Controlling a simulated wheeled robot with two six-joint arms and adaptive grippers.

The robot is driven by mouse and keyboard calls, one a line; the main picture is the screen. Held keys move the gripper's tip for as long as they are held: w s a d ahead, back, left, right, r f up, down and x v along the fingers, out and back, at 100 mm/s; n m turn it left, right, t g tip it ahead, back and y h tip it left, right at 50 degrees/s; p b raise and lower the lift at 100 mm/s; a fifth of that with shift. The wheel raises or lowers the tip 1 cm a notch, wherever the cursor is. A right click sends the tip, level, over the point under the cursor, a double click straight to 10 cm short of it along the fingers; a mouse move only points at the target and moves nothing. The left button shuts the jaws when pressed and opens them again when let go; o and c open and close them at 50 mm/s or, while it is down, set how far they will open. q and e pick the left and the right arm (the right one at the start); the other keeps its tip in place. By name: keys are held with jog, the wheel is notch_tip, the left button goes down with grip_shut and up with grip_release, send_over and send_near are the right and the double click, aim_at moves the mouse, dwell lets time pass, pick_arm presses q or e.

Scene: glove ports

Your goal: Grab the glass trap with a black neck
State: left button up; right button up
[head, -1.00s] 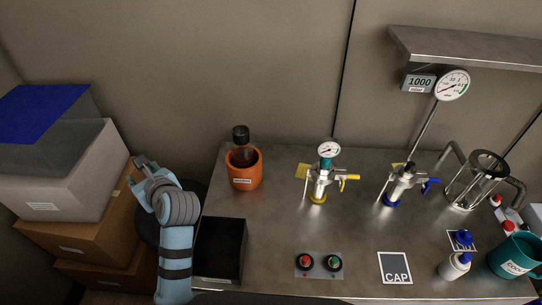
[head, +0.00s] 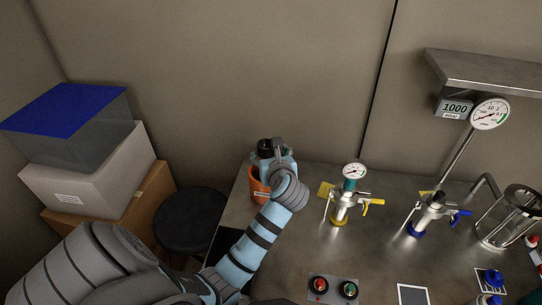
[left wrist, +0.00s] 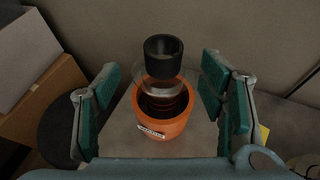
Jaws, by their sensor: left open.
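The glass trap with a black neck (left wrist: 163,59) stands upright in an orange container (left wrist: 160,127) with a white label. In the head view the black neck (head: 265,148) shows above my left gripper (head: 270,160), and the orange container (head: 257,186) is partly hidden by my arm. In the left wrist view my left gripper (left wrist: 160,105) is open, with one teal-padded finger on each side of the trap and visible space between each finger and the black neck. The glass body is clear and partly sunk in the container. My right gripper is not in view.
A valve with a teal-banded gauge (head: 341,204) stands right of the container, with a blue-handled valve (head: 430,216) beyond. A button panel (head: 333,289) lies near the front. Stacked boxes (head: 88,188) and a dark stool (head: 191,218) are at the left.

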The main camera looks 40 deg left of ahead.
aim_at(265, 143)
pick_arm(q)
jog(key=b+x, duration=0.2)
jog(key=x, duration=0.6)
jog(key=shift+w+a+f, duration=0.15)
jog(key=shift+w+f, duration=0.05)
jog(key=shift+w, duration=0.15)
jog(key=shift+w+a, duration=0.1)
grip_shut()
